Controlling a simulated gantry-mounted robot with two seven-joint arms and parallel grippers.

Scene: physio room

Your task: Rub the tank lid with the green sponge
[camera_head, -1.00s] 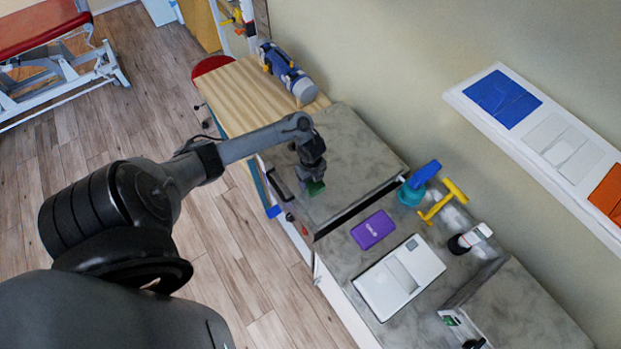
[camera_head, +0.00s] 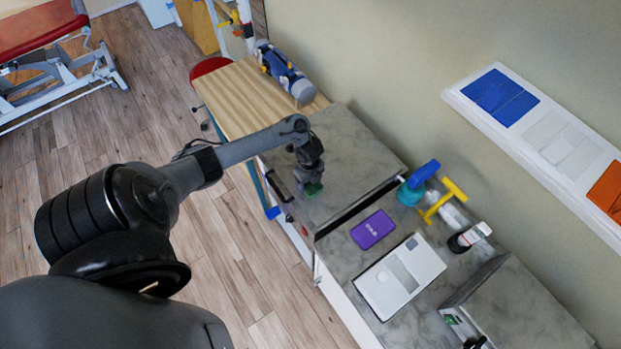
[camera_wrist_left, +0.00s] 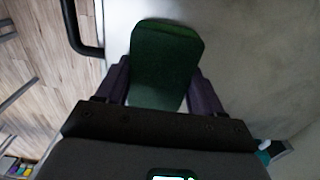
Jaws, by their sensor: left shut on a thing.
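The green sponge (camera_head: 313,189) is held in my left gripper (camera_head: 310,176), low over the tank lid (camera_head: 352,148). The lid is the grey, stone-like top with a dark handle (camera_head: 278,186) along its front-left edge. In the left wrist view the sponge (camera_wrist_left: 165,65) sits between the two dark fingers, with the lid (camera_wrist_left: 245,70) beneath and beside it. The sponge is close to the lid or on it; I cannot tell if they touch. The handle (camera_wrist_left: 78,30) shows to its left. My right gripper is not in view.
On the counter right of the lid are a purple box (camera_head: 373,229), a white device (camera_head: 400,277), a teal-and-blue bottle (camera_head: 415,187) and a yellow tool (camera_head: 442,201). A blue roll (camera_head: 287,73) lies on the wooden top behind. A white shelf (camera_head: 540,150) juts from the wall.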

